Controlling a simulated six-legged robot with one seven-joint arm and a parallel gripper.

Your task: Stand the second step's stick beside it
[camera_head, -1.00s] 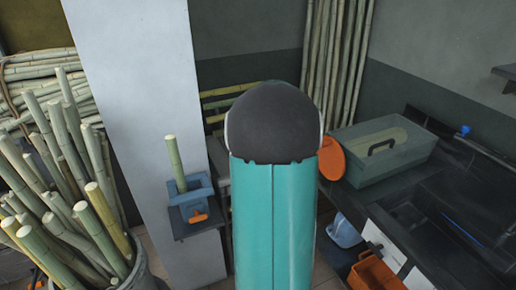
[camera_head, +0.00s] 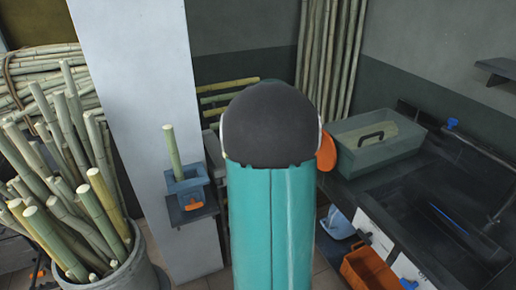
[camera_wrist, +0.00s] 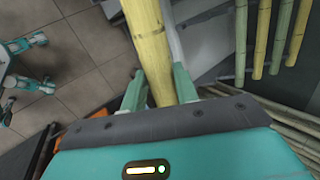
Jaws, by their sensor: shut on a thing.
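My gripper (camera_wrist: 160,92) is shut on a yellow stick (camera_wrist: 150,45) in the wrist view. The stick runs between the two teal fingers and out of the top of the picture. In the head view my own arm hides the gripper and the held stick. There, a blue holder (camera_head: 188,190) sits on a small dark shelf against the pale pillar. One green stick (camera_head: 172,148) stands in it, tilted slightly.
A grey bin (camera_head: 142,268) full of loose sticks stands at left. Several sticks lie on a rack (camera_head: 228,85) behind my arm.

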